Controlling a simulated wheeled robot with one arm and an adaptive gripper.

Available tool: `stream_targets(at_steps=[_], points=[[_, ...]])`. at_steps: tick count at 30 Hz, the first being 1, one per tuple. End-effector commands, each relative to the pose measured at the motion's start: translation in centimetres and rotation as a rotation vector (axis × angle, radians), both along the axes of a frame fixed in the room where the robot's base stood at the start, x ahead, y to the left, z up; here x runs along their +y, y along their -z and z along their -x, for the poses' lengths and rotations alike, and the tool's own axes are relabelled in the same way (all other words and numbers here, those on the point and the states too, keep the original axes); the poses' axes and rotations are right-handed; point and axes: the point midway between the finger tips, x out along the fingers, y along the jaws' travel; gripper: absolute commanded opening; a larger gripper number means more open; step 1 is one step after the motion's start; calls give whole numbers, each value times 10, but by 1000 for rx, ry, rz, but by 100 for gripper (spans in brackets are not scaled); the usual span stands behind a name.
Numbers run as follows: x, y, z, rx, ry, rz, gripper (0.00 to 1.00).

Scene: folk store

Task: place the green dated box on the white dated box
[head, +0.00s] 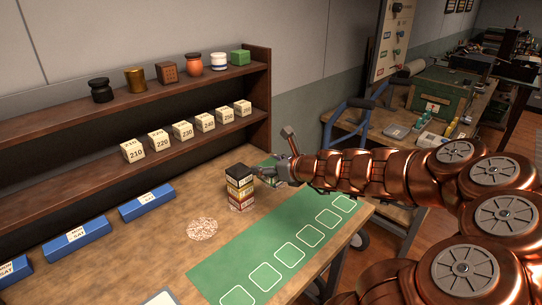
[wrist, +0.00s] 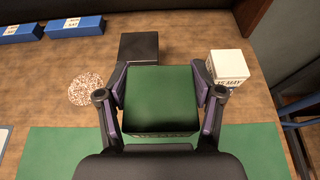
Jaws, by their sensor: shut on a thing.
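My gripper (wrist: 160,96) is shut on the green dated box (wrist: 161,92), with one finger on each side. The box's top is plain green and its near-face label is hard to read. The white dated box (wrist: 229,67) is on the table to the right of my gripper and a little beyond it, apart from the green box. Its label reads "15 MAY". In the head view my gripper (head: 273,173) is just right of a stack of boxes; there I cannot make out the green or white box clearly.
The stack of boxes (head: 240,191) has a black top (wrist: 139,46), close beyond the held box. A speckled round patch (head: 202,229) and blue labelled blocks (head: 146,202) lie left. A green mat (head: 240,262) covers the front. A shelf (head: 190,143) holds numbered blocks and jars.

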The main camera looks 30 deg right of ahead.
Motion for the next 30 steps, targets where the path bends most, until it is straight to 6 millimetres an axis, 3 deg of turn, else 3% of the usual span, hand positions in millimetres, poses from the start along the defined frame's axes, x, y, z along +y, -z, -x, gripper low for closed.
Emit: stream_targets(at_steps=[5, 30], points=[[-10, 0, -12, 2, 0, 0, 28], [-86, 12, -111, 2, 1, 1, 28]])
